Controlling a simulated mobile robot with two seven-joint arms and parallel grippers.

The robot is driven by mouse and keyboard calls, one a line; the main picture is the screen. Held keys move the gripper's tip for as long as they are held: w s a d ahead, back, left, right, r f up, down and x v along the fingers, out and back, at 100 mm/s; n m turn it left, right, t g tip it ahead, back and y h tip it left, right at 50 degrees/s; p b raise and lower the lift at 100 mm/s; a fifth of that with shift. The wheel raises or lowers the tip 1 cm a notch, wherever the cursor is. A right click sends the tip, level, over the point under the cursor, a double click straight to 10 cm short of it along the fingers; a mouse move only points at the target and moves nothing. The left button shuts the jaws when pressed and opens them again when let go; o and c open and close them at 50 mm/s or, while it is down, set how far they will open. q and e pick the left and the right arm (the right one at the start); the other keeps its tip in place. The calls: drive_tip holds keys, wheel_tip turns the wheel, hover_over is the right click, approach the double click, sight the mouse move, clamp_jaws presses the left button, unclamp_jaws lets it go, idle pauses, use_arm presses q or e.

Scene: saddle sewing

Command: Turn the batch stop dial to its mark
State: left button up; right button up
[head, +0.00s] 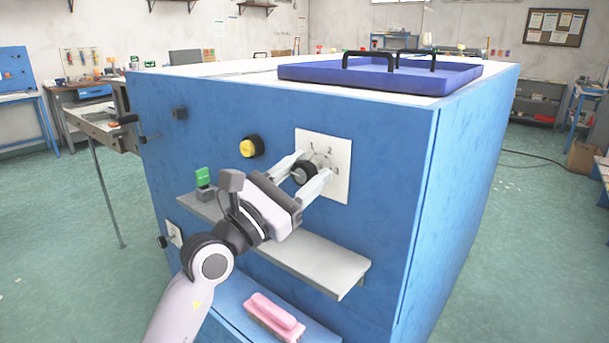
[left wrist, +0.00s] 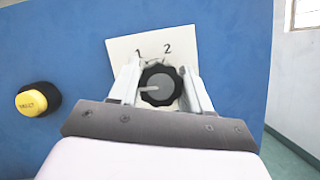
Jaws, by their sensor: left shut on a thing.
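The batch stop dial (head: 303,173) is a black knob with a grey face, on a white numbered plate (head: 338,150) on the front of the blue cabinet. In the left wrist view the dial (left wrist: 161,86) has a lobed rim, and its pale pointer line points left. The marks 1 and 2 show above it on the plate (left wrist: 185,40); a 3 cannot be made out there. My left gripper (head: 305,176) is shut on the dial, one finger on each side of it. My right gripper is not in view.
A yellow button (head: 251,146) sits left of the plate. A grey shelf (head: 320,262) juts out below, with a green-topped item (head: 203,177) at its left end. A pink brush (head: 273,316) lies lower down. A blue tray (head: 380,73) with black handles rests on top.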

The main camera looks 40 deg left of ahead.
use_arm(q)
drive_tip(key=m+g+h+b, duration=0.1)
drive_tip(key=m+b, duration=0.1)
drive_tip(key=m, duration=0.2)
drive_tip(key=m+g+h+b, duration=0.1)
drive_tip(key=m+h+b, duration=0.1)
drive_tip(key=m, duration=0.2)
drive_tip(key=shift+f, duration=0.2)
drive_tip(key=m+g+b, duration=0.2)
drive_tip(key=m+b, duration=0.1)
drive_tip(key=m, duration=0.1)
drive_tip(key=shift+h, duration=0.3)
drive_tip(key=shift+r+m+g+b, duration=0.1)
drive_tip(key=shift+m+g+b, duration=0.2)
drive_tip(key=shift+m+b, duration=0.45)
drive_tip(key=shift+m, duration=0.25)
drive_tip(key=o, duration=1)
